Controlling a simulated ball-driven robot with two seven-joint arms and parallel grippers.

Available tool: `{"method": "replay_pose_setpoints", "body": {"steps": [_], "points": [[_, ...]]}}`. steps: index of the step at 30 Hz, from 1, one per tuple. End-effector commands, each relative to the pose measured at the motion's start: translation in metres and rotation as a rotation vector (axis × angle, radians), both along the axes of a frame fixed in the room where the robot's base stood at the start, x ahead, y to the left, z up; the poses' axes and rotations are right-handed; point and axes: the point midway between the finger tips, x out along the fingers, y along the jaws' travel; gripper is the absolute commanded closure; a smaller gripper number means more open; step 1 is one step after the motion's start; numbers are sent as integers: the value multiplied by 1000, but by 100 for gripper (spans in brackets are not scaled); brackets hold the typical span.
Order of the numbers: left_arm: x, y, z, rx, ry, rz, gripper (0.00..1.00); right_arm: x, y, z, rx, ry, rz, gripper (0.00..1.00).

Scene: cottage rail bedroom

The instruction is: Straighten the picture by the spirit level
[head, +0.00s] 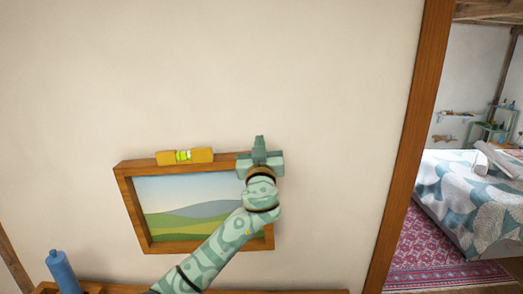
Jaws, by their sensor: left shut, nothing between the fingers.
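The picture (185,205), a green and blue landscape in a wooden frame, hangs on the pale wall. Its top edge rises slightly toward the right. The yellow spirit level (202,155) lies along the frame's top edge, left of the middle. Its green vial shows, but the bubble's exact place is too small to tell. My left gripper (259,142) is shut and empty at the picture's upper right corner. It hides that corner, and my left arm covers the picture's lower right part. I cannot tell whether the gripper touches the frame. My right gripper is not in view.
A blue bottle (62,272) stands at the lower left by a wooden ledge (310,291) below the picture. A wooden post (412,140) edges the wall at right. Beyond it are a bed (465,195) and a red rug (435,250). The wall above the picture is clear.

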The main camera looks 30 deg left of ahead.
Motion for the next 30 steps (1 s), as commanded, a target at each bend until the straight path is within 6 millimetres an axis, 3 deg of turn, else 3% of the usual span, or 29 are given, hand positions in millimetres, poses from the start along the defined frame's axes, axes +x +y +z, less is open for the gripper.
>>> {"method": "replay_pose_setpoints", "body": {"steps": [1, 7, 20, 23, 30], "points": [[0, -3, -13, 2, 14, -3, 100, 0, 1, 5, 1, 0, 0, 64], [0, -4, -35, 2, 10, -2, 100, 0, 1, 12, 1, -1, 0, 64], [0, -5, -42, 0, 8, -3, 100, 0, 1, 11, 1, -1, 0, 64], [1, -6, -46, -4, 7, -4, 100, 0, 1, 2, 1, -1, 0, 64], [3, -9, -60, -8, 8, -5, 100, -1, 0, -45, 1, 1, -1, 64]]}}
